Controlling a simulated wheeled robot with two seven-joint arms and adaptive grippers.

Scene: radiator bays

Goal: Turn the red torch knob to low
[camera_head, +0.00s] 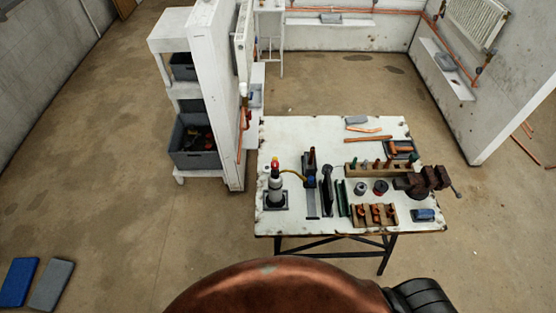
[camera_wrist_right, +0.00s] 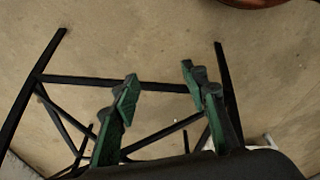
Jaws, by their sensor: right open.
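The torch (camera_head: 276,189) stands upright near the left edge of the white workbench (camera_head: 340,128) in the head view. It has a grey body, and a small red part (camera_head: 275,161) shows at its top, probably the knob; its setting is too small to read. A yellow hose (camera_head: 294,176) runs from near the torch's top to the right. My right gripper (camera_wrist_right: 160,80) shows in the right wrist view with its two green fingers apart and nothing between them. The torch is not in that view. My left gripper is not in view.
Beside the torch are dark upright tools, a wooden rack (camera_head: 381,169), a tray of copper fittings (camera_head: 375,215) and a brown vise (camera_head: 426,183). A white shelf unit (camera_head: 218,105) stands behind left. The right wrist view shows black table legs (camera_wrist_right: 112,84) over bare floor.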

